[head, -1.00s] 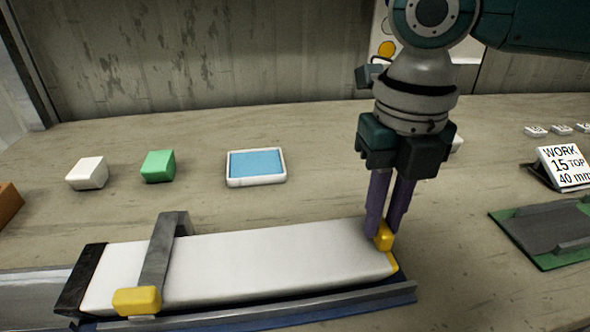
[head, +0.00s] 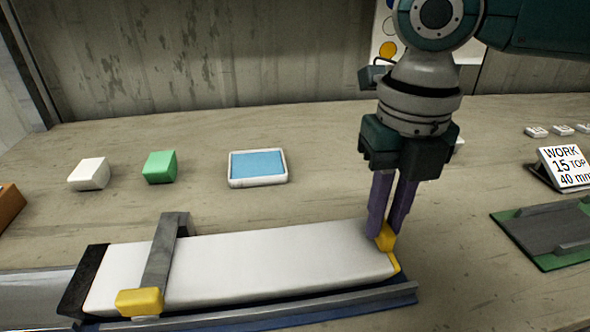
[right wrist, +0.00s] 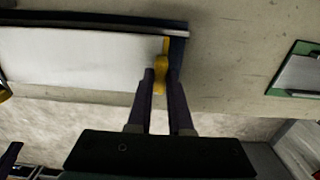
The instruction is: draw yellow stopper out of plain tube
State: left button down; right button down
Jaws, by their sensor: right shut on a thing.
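The plain white tube (head: 260,262) lies in a grey and blue cradle (head: 300,309), with a black cap (head: 82,281) at its left end. The yellow stopper (head: 386,238) is at the tube's right end, and a yellow edge shows there against the tube. My right gripper (head: 383,232) points down with its purple fingers shut on the stopper's raised tab. In the right wrist view the stopper (right wrist: 161,74) sits between the fingertips, at the tube's end (right wrist: 80,58).
A grey clamp bar with a yellow block (head: 139,301) crosses the tube near its left end. A white block (head: 89,174), a green block (head: 160,167) and a blue-topped tray (head: 236,182) stand behind. A green-edged grey plate (head: 540,232) and a label stand (head: 566,167) are at right.

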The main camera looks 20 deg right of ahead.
jog(key=shift+d, duration=0.25)
jog(key=shift+s+d, duration=0.15)
jog(key=shift+d, duration=0.15)
jog(key=shift+s+d+p, duration=0.25)
jog(key=shift+d+p, duration=0.1)
jog(key=shift+d, duration=0.6)
jog(key=shift+s+d+p, duration=0.2)
jog(key=shift+d+p, duration=0.15)
jog(key=shift+d, duration=0.55)
jog(key=shift+r, duration=0.1)
notch_tip(320, 180, up, 6)
jog(key=p, duration=0.7)
dwell(0.7)
